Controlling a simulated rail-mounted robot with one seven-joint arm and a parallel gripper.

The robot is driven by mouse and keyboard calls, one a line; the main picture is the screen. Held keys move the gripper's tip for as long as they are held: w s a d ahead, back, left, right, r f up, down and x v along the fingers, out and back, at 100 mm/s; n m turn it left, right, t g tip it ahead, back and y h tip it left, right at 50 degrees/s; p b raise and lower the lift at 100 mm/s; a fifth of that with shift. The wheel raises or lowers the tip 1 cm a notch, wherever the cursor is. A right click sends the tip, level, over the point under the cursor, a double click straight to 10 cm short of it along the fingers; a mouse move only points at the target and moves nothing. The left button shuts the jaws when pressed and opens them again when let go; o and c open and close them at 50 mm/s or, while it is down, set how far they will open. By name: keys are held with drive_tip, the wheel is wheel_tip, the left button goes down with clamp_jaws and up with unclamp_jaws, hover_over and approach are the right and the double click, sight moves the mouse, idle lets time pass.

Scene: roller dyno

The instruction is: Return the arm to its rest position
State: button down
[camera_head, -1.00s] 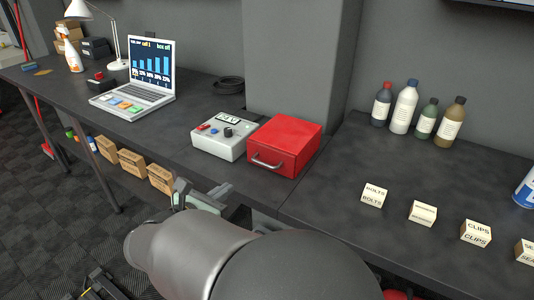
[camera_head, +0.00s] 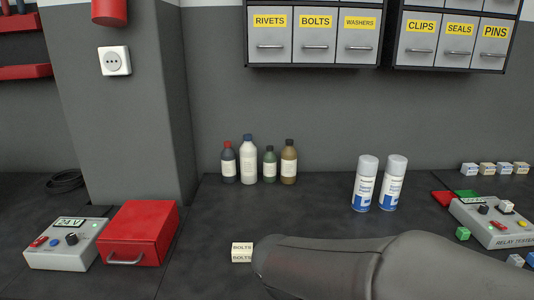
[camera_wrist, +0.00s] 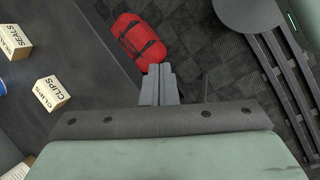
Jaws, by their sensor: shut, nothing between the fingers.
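My gripper (camera_wrist: 160,84) shows in the wrist view with its grey fingers together and nothing between them. It is out over the checkered floor, beside the edge of the dark bench (camera_wrist: 98,50), and touches nothing that I can see. In the head view my grey arm (camera_head: 350,262) lies across the lower right of the picture, over the bench. The gripper itself does not show in that view.
In the wrist view a red bag (camera_wrist: 138,42) lies on the floor beyond the fingers; CLIPS (camera_wrist: 52,92) and SEALS (camera_wrist: 14,42) blocks sit on the bench. In the head view, a BOLTS block (camera_head: 242,252) is beside my arm; spray cans (camera_head: 366,184) stand behind it.

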drive_tip(key=s+d+m+y, duration=0.4)
drive_tip(key=s+m, duration=0.3)
drive_tip(key=m, duration=0.3)
drive_tip(key=shift+s+d+f+m+g+y, duration=0.3)
drive_tip(key=shift+d+f+m+g, duration=0.1)
drive_tip(key=shift+d+f, duration=0.05)
